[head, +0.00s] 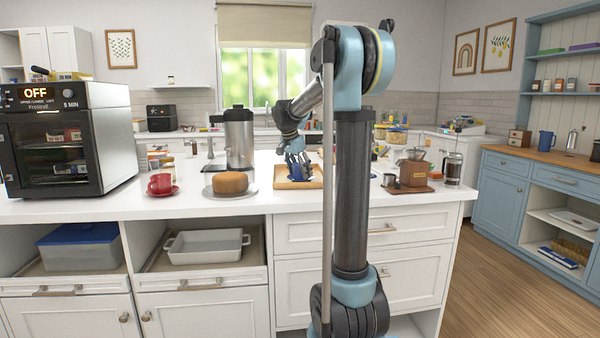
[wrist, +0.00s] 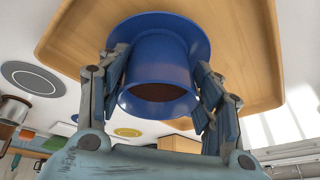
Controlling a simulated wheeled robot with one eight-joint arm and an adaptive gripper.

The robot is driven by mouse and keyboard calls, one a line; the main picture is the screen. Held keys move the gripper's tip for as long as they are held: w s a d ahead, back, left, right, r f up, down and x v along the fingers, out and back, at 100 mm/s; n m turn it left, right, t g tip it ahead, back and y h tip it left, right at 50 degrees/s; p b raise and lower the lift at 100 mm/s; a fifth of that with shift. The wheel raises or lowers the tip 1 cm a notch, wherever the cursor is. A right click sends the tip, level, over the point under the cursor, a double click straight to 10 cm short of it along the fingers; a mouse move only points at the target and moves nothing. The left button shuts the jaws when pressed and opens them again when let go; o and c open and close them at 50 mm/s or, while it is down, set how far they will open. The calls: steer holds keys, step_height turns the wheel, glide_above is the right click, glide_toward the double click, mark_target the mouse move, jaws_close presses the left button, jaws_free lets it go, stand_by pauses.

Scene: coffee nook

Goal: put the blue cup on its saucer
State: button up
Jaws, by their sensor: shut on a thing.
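The blue cup (wrist: 160,65) is between the two fingers of my gripper (wrist: 163,95) in the wrist view, its open mouth toward the camera and its inside brown. My gripper is shut on its sides. The blue saucer (wrist: 200,35) shows as a round rim around the cup's far end, over a wooden board. The cup is lined up with the saucer; I cannot tell whether they touch. In the head view my gripper (head: 297,165) is low over the board (head: 312,184), and a small patch of blue shows beneath the fingers.
A red cup (head: 160,184) on a red saucer and a brown loaf (head: 230,183) stand left of the board. A metal urn (head: 238,140) is behind the loaf. A coffee grinder (head: 413,172) and a French press (head: 453,168) stand to the right.

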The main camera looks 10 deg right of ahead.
steer(key=o, duration=1.3)
steer(key=v, duration=1.2)
steer(key=s+d+f+n+y, duration=0.1)
steer(key=s+f+n, duration=0.4)
steer(key=s+f, duration=1.1)
steer(key=s+d+f+n+g+y, duration=0.1)
steer(key=s+f+n, duration=0.5)
steer(key=s+f, duration=1)
steer(key=s+d+y, duration=0.1)
steer(key=s+d, duration=0.1)
steer(key=s, duration=0.6)
steer(key=shift+s+f+n, duration=0.25)
steer(key=shift+s+n, duration=0.05)
